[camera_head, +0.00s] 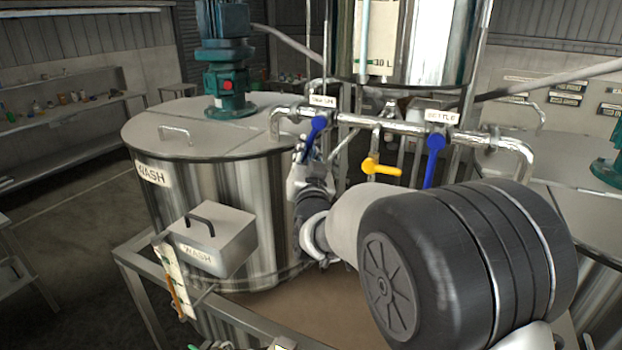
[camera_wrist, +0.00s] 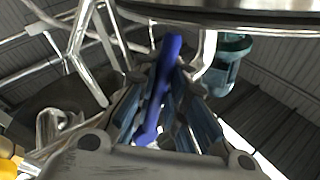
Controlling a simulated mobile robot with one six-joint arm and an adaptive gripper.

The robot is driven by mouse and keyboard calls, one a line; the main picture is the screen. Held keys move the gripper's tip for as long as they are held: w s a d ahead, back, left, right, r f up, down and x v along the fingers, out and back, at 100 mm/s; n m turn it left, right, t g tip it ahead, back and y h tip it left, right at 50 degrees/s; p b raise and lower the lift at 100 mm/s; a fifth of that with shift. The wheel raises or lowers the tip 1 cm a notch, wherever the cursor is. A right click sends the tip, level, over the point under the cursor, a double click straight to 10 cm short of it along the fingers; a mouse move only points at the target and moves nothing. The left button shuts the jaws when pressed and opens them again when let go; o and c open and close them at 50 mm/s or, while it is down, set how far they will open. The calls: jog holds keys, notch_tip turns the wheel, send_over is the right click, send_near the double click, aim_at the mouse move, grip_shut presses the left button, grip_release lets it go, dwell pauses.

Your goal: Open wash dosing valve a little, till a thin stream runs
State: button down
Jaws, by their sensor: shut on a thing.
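The wash dosing valve's blue lever (camera_head: 314,135) hangs tilted from the left part of the steel pipe, under a small label. My gripper (camera_head: 306,168) is at this lever's lower part. In the wrist view the blue lever (camera_wrist: 168,65) runs between the two fingers of my gripper (camera_wrist: 165,85), which is shut on it. The fingers hide part of the lever in the body camera view. The pipe's left outlet (camera_head: 275,125) bends down over the wash tank (camera_head: 235,215); I make out no stream there.
A yellow lever (camera_head: 381,167) and a second blue lever (camera_head: 432,160) sit on the pipework to the right. A supply vessel (camera_head: 400,40) hangs above. A green motor (camera_head: 227,60) stands on the wash tank's lid. A grey WASH box (camera_head: 212,240) sticks out in front.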

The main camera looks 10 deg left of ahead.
jog(key=m+b, duration=0.1)
jog(key=b, duration=0.1)
jog(key=a+m+t+h+b, duration=0.1)
jog(key=b, duration=0.2)
jog(key=shift+w+a+m+b, duration=0.2)
jog(key=shift+m+b, duration=0.1)
jog(key=shift+m, duration=0.1)
jog(key=m+b, duration=0.1)
jog(key=r+m+t+h+b, duration=0.1)
jog(key=b, duration=0.1)
jog(key=shift+w+a+r, duration=0.1)
jog(key=shift+w+a, duration=0.05)
jog(key=shift+a, duration=0.2)
jog(key=c, duration=1.6)
grip_release()
jog(key=shift+r, duration=0.15)
jog(key=shift+c, duration=0.2)
jog(key=v, duration=1.2)
